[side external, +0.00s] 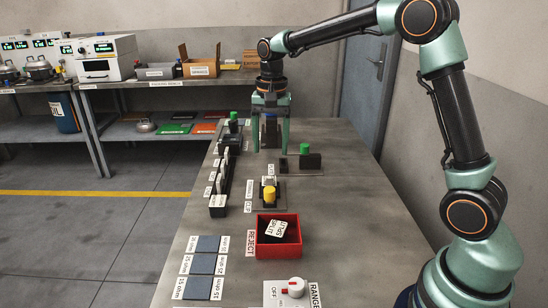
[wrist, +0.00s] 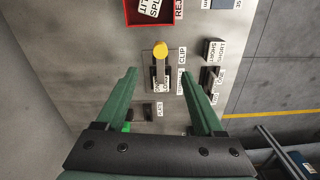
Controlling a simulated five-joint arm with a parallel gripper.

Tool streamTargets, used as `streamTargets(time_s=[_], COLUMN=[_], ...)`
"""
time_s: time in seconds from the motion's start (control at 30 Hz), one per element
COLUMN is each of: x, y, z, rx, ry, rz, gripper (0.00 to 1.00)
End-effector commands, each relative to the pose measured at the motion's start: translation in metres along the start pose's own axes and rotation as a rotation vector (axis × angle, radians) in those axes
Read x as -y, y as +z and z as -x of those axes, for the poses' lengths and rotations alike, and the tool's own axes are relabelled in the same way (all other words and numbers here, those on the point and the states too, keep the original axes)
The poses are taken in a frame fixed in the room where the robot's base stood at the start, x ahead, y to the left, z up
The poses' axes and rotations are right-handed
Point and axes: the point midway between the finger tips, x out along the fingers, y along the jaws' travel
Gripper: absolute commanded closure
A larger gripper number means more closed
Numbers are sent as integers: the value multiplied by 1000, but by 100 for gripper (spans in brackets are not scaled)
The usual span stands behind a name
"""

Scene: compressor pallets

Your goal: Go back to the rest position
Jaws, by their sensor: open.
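My gripper (side external: 270,147) points down over the far part of the grey table in the side view, with its two green fingers spread apart. In the wrist view my gripper (wrist: 160,75) has an open gap between its fingertips, with nothing clamped there. A dark upright object (side external: 270,130) shows between the fingers in the side view; I cannot tell its exact distance from them. The yellow-topped clip fixture (side external: 269,194) stands nearer the camera than the gripper, and its yellow top (wrist: 160,48) appears just beyond the fingertips in the wrist view.
A red reject bin (side external: 278,220) holds white-labelled pieces. A green-topped fixture (side external: 304,150) stands right of the gripper. A dark rack (side external: 219,197) with upright pieces lies left. Blue-grey pads (side external: 203,264) lie at the front left. The table's right side (side external: 355,225) is clear.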

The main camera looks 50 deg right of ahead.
Motion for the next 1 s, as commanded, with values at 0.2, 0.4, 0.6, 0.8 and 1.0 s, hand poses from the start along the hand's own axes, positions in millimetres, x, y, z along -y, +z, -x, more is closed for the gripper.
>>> streamTargets(time_s=[0.2,0.4,0.6,0.8,1.0], x=[-24,-53,-82,-107,-119], y=[30,61,93,117,129], z=[39,60,67,60,52], rx=[-79,-167,-268,-367,-422], ry=[-75,-133,-178,-204,-211], rz=[199,403,603,779,875], gripper=[31,31,31,31,31])
